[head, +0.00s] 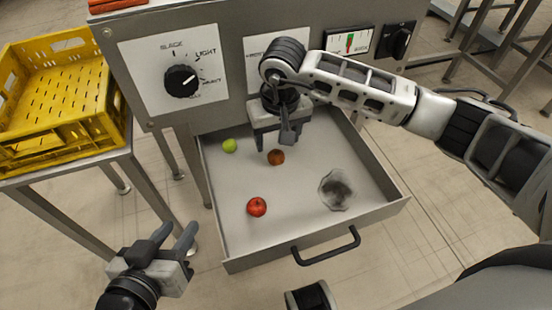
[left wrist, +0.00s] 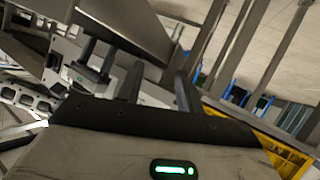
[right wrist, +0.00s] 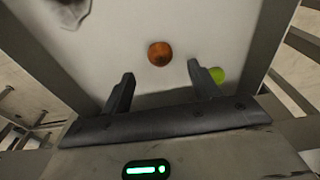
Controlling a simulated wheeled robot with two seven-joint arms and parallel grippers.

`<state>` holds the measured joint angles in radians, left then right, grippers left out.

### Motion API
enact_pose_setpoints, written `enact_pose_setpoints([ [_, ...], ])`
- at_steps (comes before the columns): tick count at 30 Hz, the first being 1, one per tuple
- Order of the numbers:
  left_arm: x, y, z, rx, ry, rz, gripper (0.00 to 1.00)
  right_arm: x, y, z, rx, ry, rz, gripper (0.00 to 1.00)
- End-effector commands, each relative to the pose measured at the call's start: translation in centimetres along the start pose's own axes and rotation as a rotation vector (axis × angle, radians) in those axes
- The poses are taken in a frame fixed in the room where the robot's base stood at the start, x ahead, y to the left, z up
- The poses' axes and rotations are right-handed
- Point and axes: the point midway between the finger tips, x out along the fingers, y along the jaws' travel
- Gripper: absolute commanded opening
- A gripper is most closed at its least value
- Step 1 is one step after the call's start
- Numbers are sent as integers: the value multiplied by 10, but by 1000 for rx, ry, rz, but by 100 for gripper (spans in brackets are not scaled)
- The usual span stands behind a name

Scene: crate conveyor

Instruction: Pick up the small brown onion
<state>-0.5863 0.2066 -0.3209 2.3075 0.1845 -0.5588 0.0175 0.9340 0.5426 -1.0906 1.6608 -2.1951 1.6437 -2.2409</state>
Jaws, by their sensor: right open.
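The small brown onion (head: 276,157) lies on the floor of the open drawer (head: 232,222), towards its back. It also shows in the right wrist view (right wrist: 159,53), just beyond the fingertips and between their lines. My right gripper (head: 276,143) is open and empty above the onion, apart from it. Its two fingers also show in the right wrist view (right wrist: 160,76). My left gripper (head: 170,236) is in front of the drawer at the lower left. Its fingers are apart with nothing between them, as the left wrist view (left wrist: 158,72) also shows.
A green fruit (head: 230,145), a red apple (head: 257,207) and a crumpled clear bag (head: 335,190) also lie in the drawer. The drawer has a dark front handle (head: 327,247). A grey panel with a dial (head: 181,81) stands behind. A yellow crate (head: 104,118) is at left.

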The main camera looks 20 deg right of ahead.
Motion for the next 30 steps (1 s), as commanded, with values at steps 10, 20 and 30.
enact_pose_setpoints([
  [10,1,2,-1,0,39,10,36,36,-1,2,1,-4,-3,61],
  [20,-5,8,-13,9,99,32,36,65,0,0,1,1,-2,61],
  [30,-6,9,-11,6,94,31,36,65,0,0,1,1,-2,14],
])
